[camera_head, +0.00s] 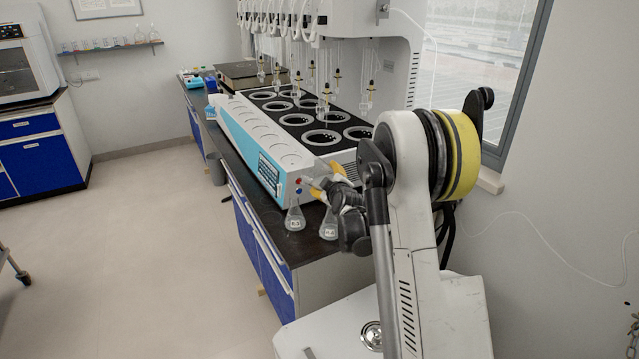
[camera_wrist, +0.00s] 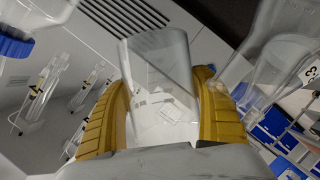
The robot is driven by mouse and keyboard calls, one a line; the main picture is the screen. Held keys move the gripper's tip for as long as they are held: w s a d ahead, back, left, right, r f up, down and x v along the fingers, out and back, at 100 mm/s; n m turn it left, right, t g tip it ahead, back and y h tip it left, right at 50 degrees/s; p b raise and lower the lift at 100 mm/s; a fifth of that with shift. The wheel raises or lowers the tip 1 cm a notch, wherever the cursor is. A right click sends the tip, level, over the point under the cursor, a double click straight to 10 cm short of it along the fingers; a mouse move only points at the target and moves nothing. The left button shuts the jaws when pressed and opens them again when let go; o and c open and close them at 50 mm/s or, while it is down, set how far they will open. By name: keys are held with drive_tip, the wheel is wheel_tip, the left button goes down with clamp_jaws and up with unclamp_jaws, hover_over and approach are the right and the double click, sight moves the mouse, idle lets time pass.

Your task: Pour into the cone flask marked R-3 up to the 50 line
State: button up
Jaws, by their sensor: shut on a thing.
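My gripper (camera_head: 327,180) is at the near end of the distiller, close above two cone flasks. In the wrist view its yellow fingers (camera_wrist: 160,112) are shut on a clear glass vessel (camera_wrist: 158,55), tilted in the picture. No liquid level is clear in it. One cone flask (camera_head: 294,219) stands at the counter's front edge. The other cone flask (camera_head: 329,226) stands to its right, partly behind my arm. Both carry pale labels too small to read. In the wrist view, clear glass (camera_wrist: 262,72) with a partly visible label lies right of the fingers.
The white and blue distiller (camera_head: 268,150) fills most of the dark counter (camera_head: 286,240), with ringed wells and hanging glass tubes. A blue-ringed glass part (camera_wrist: 14,46) is at the wrist view's left edge.

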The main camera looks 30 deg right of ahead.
sight(321, 191)
drive_tip(key=shift+d+r+p, duration=0.3)
drive_tip(key=shift+d+r, duration=0.55)
drive_tip(key=shift+r, duration=0.05)
drive_tip(key=shift+a+f+m+y+b, duration=0.2)
drive_tip(key=shift+f+m+y+b, duration=0.35)
drive_tip(key=shift+f+m, duration=0.55)
drive_tip(key=shift+a+f, duration=0.15)
drive_tip(key=shift+a+f+m+g+y+b, duration=0.3)
drive_tip(key=shift+f+m+y+b, duration=0.2)
drive_tip(key=shift+f+m+y, duration=0.25)
drive_tip(key=shift+a+f+m, duration=0.2)
drive_tip(key=shift+f+m, duration=0.15)
drive_tip(key=shift+a+f+m+y, duration=0.55)
drive_tip(key=shift+a+m+y, duration=0.15)
drive_tip(key=shift+m, duration=0.2)
